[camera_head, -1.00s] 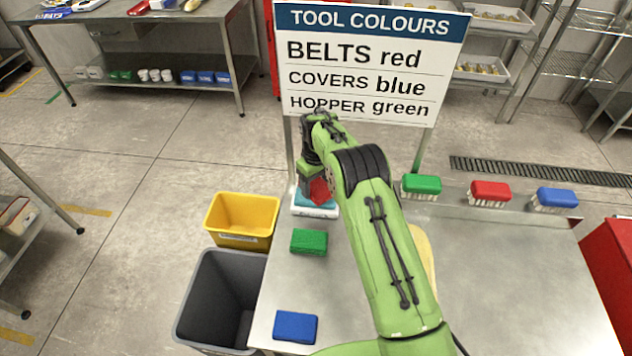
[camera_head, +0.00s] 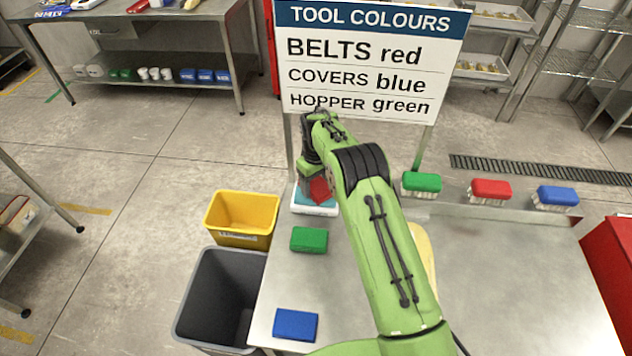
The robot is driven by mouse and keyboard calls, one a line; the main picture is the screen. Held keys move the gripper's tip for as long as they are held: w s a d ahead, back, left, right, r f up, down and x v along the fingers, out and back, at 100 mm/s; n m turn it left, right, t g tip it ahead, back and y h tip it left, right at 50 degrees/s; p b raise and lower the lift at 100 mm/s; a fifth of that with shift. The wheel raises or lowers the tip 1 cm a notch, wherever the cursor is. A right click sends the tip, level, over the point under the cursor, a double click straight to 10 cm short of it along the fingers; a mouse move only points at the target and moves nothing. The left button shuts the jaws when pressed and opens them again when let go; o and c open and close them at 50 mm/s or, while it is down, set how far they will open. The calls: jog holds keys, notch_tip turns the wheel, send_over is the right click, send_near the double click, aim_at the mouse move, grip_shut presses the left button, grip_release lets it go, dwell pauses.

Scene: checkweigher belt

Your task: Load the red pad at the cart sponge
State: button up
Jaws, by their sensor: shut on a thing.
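My gripper (camera_head: 314,190) is at the far left end of the steel table, mostly hidden behind its own wrist. It is shut on a red pad (camera_head: 320,189), of which a tilted part shows. The pad is over a white tray with a blue-teal inside, perhaps the sponge tray (camera_head: 313,209); whether they touch I cannot tell. A green pad (camera_head: 309,239) and a blue pad (camera_head: 296,324) lie flat on the table nearer to me.
Green (camera_head: 421,183), red (camera_head: 490,190) and blue (camera_head: 556,197) brushes stand along the table's back edge. A tool-colours sign (camera_head: 365,60) rises behind my gripper. Yellow (camera_head: 241,217) and grey (camera_head: 222,298) bins stand left of the table (camera_head: 500,290). Its right side is clear.

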aim_at(316, 183)
jog(key=shift+f+b, duration=0.65)
jog(key=shift+f, duration=0.2)
dwell(1.5)
jog(key=shift+r, duration=0.1)
jog(key=shift+r+p, duration=2.3)
jog(key=shift+r, duration=1.25)
jog(key=shift+f, duration=0.15)
